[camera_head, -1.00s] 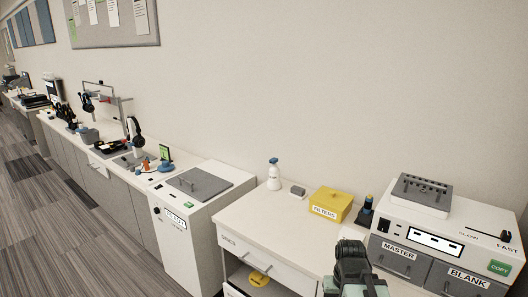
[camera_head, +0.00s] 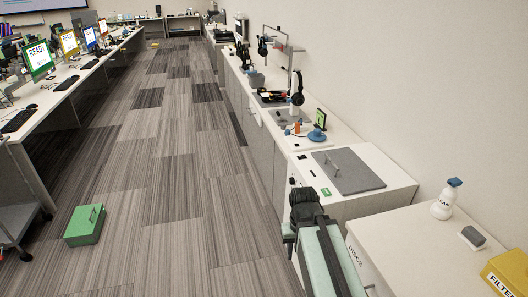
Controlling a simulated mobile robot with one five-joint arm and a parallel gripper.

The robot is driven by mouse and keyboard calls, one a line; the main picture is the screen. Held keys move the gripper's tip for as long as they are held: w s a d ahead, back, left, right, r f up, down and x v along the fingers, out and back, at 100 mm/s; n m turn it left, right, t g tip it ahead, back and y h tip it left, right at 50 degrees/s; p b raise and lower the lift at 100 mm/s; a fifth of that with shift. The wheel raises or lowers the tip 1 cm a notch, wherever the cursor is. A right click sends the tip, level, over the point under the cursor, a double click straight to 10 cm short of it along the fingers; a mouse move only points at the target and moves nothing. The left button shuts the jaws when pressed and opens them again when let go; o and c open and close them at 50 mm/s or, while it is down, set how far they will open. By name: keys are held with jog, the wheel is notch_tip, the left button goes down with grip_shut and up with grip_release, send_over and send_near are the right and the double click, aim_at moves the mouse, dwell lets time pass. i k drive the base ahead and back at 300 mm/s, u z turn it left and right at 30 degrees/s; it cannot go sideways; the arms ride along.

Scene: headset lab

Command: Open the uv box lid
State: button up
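A white cabinet (camera_head: 393,189) with a flat grey lid (camera_head: 352,178) on top stands right of centre and appears to be the uv box. The lid lies flat and closed, with a thin bar handle (camera_head: 341,160) on it. My arm (camera_head: 322,246), pale green with a dark end, is in front of the cabinet at the bottom of the view. The dark end overlaps the cabinet's near edge in the picture. My gripper's fingertips cannot be made out, and I see nothing held.
A spray bottle (camera_head: 446,201), a grey block (camera_head: 472,237) and a yellow box (camera_head: 510,272) stand on the counter at right. A green box (camera_head: 85,225) lies on the floor at left. The carpeted aisle between the desks and counter is mostly open.

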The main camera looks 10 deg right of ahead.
aim_at(350, 175)
jog(key=u, duration=0.15)
jog(key=i, duration=0.55)
jog(key=u, duration=0.35)
jog(key=k, duration=0.8)
jog(key=u, duration=0.15)
jog(key=i, duration=1.3)
jog(key=z, duration=0.1)
